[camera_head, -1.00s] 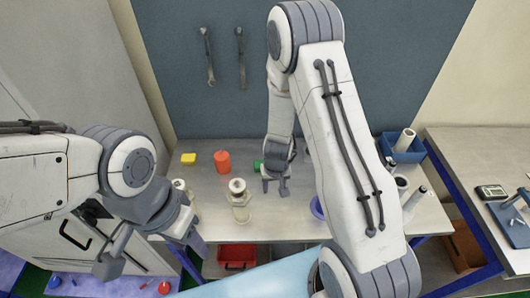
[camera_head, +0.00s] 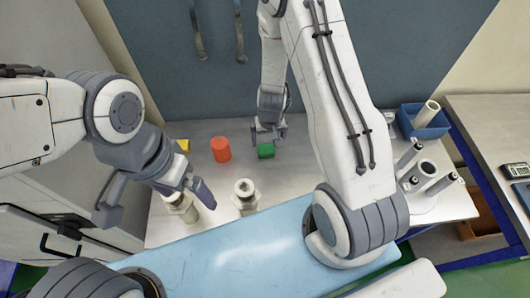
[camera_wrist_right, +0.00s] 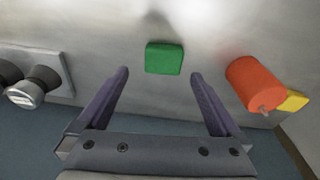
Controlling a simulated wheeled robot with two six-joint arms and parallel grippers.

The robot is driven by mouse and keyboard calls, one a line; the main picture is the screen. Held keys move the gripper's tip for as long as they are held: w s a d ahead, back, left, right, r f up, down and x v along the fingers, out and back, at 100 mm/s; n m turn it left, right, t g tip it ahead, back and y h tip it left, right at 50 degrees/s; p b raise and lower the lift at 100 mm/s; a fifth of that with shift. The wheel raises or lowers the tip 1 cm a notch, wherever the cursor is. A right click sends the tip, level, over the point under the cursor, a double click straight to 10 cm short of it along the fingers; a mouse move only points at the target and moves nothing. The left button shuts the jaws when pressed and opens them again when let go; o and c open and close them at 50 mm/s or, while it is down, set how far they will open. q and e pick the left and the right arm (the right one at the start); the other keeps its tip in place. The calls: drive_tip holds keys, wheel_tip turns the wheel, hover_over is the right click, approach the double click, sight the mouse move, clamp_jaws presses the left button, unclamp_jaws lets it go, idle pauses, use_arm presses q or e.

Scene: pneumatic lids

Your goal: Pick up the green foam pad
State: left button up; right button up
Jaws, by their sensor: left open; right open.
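The green foam pad (camera_head: 266,151) lies on the grey workbench (camera_head: 312,140), just in front of my right gripper (camera_head: 267,140) in the head view. In the right wrist view the pad (camera_wrist_right: 164,58) sits slightly beyond the two spread fingertips, roughly centred between them. My right gripper (camera_wrist_right: 160,74) is open and empty; the pad appears apart from both fingers. My left gripper (camera_head: 157,208) is open and empty, over the left front of the bench, away from the pad.
A red-orange cylinder (camera_head: 221,149) stands left of the pad, with a yellow block (camera_head: 183,146) further left. Pale fittings (camera_head: 245,195) stand near the front edge. A blue bin (camera_head: 424,122) and upright cylinders (camera_head: 410,155) are at the right. Bench around the pad is clear.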

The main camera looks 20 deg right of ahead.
sight(266, 148)
drive_tip(key=f+b, duration=0.1)
drive_tip(key=f, duration=0.3)
drive_tip(key=w+f+b, duration=0.1)
drive_tip(key=shift+a+f+b, duration=0.25)
drive_tip(key=shift+f+b, duration=0.05)
drive_tip(key=shift+f, duration=0.1)
drive_tip(key=c, duration=1.3)
drive_tip(key=shift+o, duration=0.2)
wheel_tip(266, 148, up, 5)
drive_tip(key=p, duration=0.3)
drive_tip(key=shift+p, duration=0.4)
drive_tip(key=shift+s+d+b, duration=0.35)
drive_tip(key=shift+d+b, duration=0.35)
drive_tip(key=shift+d, duration=0.1)
drive_tip(key=s+d+r+b, duration=0.1)
drive_tip(key=s+d+r, duration=0.3)
drive_tip(key=d, duration=0.5)
wheel_tip(266, 148, up, 2)
drive_tip(key=shift+s+r, duration=0.1)
drive_tip(key=shift+s, duration=0.05)
